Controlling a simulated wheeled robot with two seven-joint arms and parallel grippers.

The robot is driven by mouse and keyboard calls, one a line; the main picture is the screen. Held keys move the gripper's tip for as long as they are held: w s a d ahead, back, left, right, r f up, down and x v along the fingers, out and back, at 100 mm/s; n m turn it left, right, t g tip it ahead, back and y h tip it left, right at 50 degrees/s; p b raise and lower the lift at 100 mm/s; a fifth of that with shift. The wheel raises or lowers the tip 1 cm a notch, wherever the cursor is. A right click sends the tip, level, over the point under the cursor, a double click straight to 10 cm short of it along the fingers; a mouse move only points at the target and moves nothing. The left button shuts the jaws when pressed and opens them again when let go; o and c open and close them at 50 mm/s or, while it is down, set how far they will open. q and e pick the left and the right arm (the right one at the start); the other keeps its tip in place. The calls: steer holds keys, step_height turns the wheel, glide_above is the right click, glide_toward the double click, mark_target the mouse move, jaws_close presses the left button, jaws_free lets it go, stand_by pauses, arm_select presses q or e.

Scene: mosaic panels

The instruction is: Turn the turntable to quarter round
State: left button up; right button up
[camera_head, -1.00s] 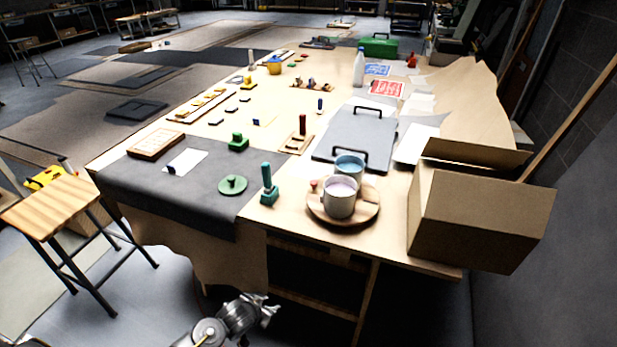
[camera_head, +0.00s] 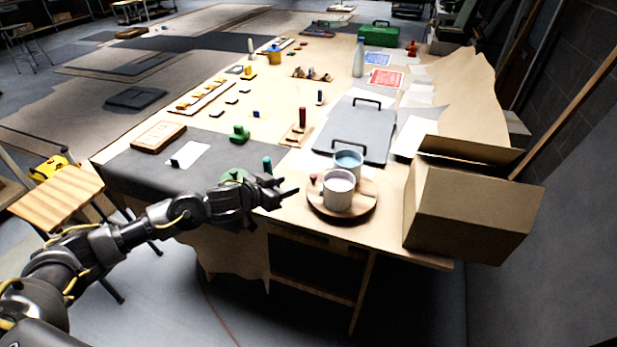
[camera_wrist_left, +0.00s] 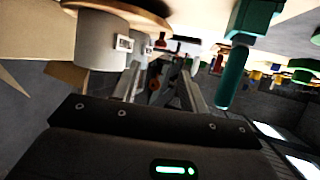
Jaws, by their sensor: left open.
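The turntable (camera_head: 367,195) is a round wooden disc near the table's front edge. A white mug (camera_head: 338,190) and a blue mug (camera_head: 348,163) stand at it, with a small pink-red peg (camera_head: 313,178) at its left rim. In the left wrist view, upside down, the turntable's rim (camera_wrist_left: 150,14) and a mug (camera_wrist_left: 100,40) show at upper left. My left gripper (camera_head: 291,188) is open and empty, just left of the turntable and apart from it in the head view. Its fingers (camera_wrist_left: 160,82) also show in the wrist view. My right gripper is not in view.
A teal-handled tool (camera_head: 267,164) stands just behind my left gripper, partly hidden. A green disc (camera_head: 233,175) lies on the grey mat (camera_head: 130,174). An open cardboard box (camera_head: 465,210) stands right of the turntable. A grey board with handles (camera_head: 350,135) lies behind.

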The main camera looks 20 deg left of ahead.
mark_target(311, 177)
arm_select(q)
steer(key=p+x, duration=0.1)
steer(key=x, duration=1)
steer(key=shift+r+p, duration=0.2)
steer(key=shift+p, duration=0.15)
steer(key=shift+a, duration=0.1)
jaws_close()
